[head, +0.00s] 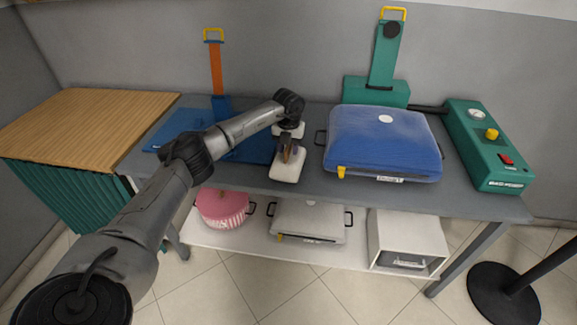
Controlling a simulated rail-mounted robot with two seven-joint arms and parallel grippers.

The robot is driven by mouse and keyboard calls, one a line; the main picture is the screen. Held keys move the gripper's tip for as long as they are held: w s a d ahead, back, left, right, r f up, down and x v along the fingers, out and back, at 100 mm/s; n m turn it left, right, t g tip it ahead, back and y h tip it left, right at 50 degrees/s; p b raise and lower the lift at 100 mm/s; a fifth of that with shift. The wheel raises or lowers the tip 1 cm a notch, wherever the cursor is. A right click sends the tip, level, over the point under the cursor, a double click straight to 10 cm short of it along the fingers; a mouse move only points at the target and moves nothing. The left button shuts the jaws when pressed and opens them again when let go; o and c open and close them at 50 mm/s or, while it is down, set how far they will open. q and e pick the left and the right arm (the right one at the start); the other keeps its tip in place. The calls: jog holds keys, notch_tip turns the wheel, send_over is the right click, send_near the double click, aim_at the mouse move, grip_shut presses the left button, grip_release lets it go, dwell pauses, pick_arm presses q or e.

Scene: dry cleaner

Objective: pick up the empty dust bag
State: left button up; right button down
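No bag here is plainly recognisable as the empty dust bag. A plump blue bag (382,140) with dark side handles and a yellow tag lies on the table. A similar pale grey bag (308,222) lies on the lower shelf, partly under the tabletop. I cannot tell whether either is empty. My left gripper (286,165) reaches over the tabletop, left of the blue bag and apart from it. Its fingers are too small and hidden to tell open from shut. My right gripper is not in view.
A flat blue base (247,148) with an upright orange strip (216,68) is partly behind my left arm. A green device (487,150) stands at the table's right. The lower shelf also holds a pink striped round item (222,209) and a white box (408,238). A black stand (503,292) is at lower right.

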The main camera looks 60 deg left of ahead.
pick_arm(q)
jog(key=shift+f, duration=0.3)
grip_shut()
dwell(0.3)
